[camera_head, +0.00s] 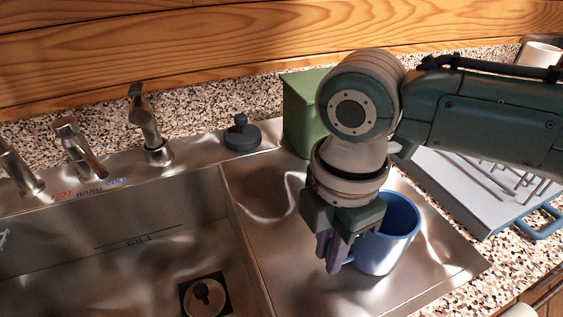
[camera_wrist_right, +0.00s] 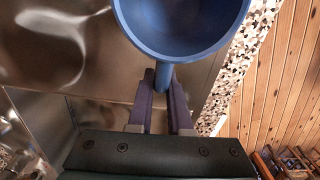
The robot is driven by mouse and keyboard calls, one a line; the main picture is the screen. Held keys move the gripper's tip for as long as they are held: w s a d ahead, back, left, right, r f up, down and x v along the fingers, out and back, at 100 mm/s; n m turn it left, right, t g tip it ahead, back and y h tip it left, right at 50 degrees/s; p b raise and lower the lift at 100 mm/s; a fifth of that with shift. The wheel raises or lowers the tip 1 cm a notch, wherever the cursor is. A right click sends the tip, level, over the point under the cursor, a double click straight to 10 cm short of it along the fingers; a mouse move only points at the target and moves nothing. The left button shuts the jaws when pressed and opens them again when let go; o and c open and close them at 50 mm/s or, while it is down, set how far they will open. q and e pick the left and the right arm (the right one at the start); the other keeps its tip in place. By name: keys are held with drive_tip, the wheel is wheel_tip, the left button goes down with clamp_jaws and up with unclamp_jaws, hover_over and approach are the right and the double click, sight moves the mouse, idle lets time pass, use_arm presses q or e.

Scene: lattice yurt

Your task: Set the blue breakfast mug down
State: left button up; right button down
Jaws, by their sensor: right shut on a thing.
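The blue mug (camera_head: 388,238) is upright at the steel drainboard (camera_head: 300,275) right of the sink basin. I cannot tell whether its base touches the steel. My right gripper (camera_head: 335,257) is at the left side of the mug, fingers pointing down. In the right wrist view its fingers (camera_wrist_right: 161,98) are shut on the mug's handle, and the mug (camera_wrist_right: 180,25) fills the top. The gripper hides part of the mug and its handle in the head view. My left gripper is not in view.
A sink basin (camera_head: 150,250) with several taps lies left. A dark stopper (camera_head: 242,135) and a green box (camera_head: 300,112) stand behind the drainboard. A grey dish rack (camera_head: 465,185) with a blue handle is right. Steel in front of the mug is clear.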

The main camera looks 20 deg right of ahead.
drive_tip(key=shift+f, duration=0.15)
drive_tip(key=c, duration=0.8)
unclamp_jaws()
drive_tip(key=shift+c, duration=0.2)
